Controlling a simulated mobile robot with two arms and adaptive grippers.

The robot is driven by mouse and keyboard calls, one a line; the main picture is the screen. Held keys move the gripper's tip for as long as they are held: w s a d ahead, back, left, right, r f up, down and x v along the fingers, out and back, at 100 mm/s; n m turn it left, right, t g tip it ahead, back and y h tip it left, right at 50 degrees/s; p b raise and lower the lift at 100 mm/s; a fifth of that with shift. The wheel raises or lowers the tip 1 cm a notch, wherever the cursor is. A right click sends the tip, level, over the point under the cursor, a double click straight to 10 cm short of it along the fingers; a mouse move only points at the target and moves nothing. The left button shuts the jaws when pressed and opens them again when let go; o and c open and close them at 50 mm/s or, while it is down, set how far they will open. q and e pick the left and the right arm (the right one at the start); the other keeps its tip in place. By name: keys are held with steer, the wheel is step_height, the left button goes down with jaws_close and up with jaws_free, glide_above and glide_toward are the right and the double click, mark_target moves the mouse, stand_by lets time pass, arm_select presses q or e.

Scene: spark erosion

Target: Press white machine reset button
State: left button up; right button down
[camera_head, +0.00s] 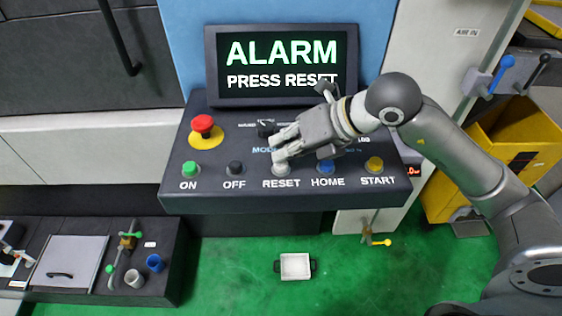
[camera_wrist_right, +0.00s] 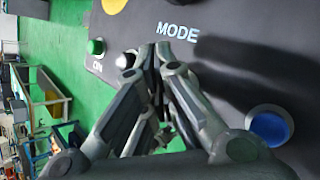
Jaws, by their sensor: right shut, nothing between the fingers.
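The white reset button (camera_head: 281,168) sits above the word RESET, in the middle of the button row on the dark control panel (camera_head: 215,205). My right gripper (camera_head: 281,152) is shut and empty, with its fingertips right at or just above this button. I cannot tell whether they touch it. In the wrist view the shut fingers (camera_wrist_right: 155,55) point at the panel and hide the reset button. The screen (camera_head: 282,65) reads ALARM, PRESS RESET. My left gripper is not in view.
The green ON button (camera_head: 189,168) and black OFF button (camera_head: 235,167) are to the left. The blue HOME button (camera_head: 325,166) and yellow START button (camera_head: 374,164) are to the right. A red emergency button (camera_head: 203,124) and mode knob (camera_head: 267,127) lie behind the row.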

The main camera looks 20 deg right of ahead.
steer(key=shift+f, duration=0.25)
steer(key=shift+r, duration=0.15)
stand_by(0.4)
steer(key=shift+r, duration=0.7)
steer(key=shift+r+p, duration=0.1)
steer(key=shift+p, duration=0.25)
steer(key=shift+r+p, duration=1.65)
steer(key=shift+r, duration=0.8)
steer(key=shift+f, duration=0.15)
